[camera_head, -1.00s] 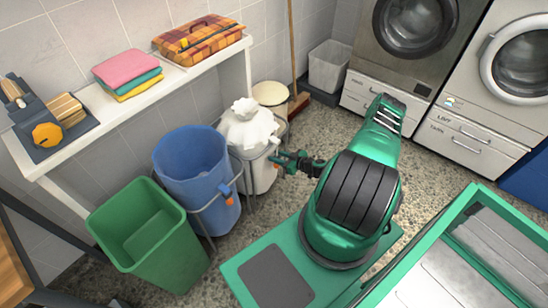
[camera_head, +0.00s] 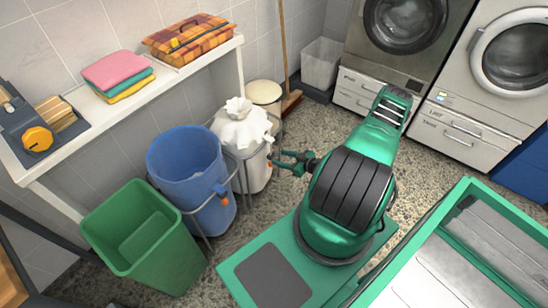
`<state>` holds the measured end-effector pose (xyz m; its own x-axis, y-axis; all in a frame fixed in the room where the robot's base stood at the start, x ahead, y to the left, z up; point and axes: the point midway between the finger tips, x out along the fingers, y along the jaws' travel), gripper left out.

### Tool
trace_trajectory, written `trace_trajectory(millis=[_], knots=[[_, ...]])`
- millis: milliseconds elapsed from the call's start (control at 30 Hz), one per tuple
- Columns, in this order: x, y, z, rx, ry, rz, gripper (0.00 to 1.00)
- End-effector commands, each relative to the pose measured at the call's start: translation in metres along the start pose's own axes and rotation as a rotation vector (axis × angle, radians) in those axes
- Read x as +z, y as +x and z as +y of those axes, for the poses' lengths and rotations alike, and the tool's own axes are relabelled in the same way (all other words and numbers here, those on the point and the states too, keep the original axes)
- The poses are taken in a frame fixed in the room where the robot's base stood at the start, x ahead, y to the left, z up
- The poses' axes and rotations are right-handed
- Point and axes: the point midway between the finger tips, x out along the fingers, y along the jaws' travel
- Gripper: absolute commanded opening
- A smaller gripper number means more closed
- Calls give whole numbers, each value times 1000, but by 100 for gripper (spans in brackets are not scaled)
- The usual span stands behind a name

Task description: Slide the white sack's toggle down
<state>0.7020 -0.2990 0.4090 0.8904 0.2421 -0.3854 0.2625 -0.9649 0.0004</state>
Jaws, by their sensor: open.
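The white sack (camera_head: 257,171) hangs in a wire stand, with its gathered, ruffled top (camera_head: 240,128) bunched above. A small pale piece at the right of the ruffle (camera_head: 268,138) may be its toggle, but it is too small to be sure. My green and black gripper (camera_head: 273,162) is open at the sack's right side, just below that piece. Its fingers point left toward the sack. I cannot tell whether they touch it or have anything between them.
A blue sack (camera_head: 185,160) with an orange toggle (camera_head: 221,190) stands left of the white one. A green bin (camera_head: 135,235) is at front left. A cream-topped round container (camera_head: 264,92) and a broom (camera_head: 283,45) stand behind. A white shelf (camera_head: 110,115) runs above the sacks.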

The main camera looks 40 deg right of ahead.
Motion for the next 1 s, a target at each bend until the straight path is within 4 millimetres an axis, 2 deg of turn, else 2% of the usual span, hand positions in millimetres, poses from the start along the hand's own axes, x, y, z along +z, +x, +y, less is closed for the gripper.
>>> trace_trajectory(millis=[100,300,1000], knots=[[0,-19,1,2,1,-2,50],[0,-34,0,1,-1,0,50],[-4,-36,1,-13,-5,-6,50]])
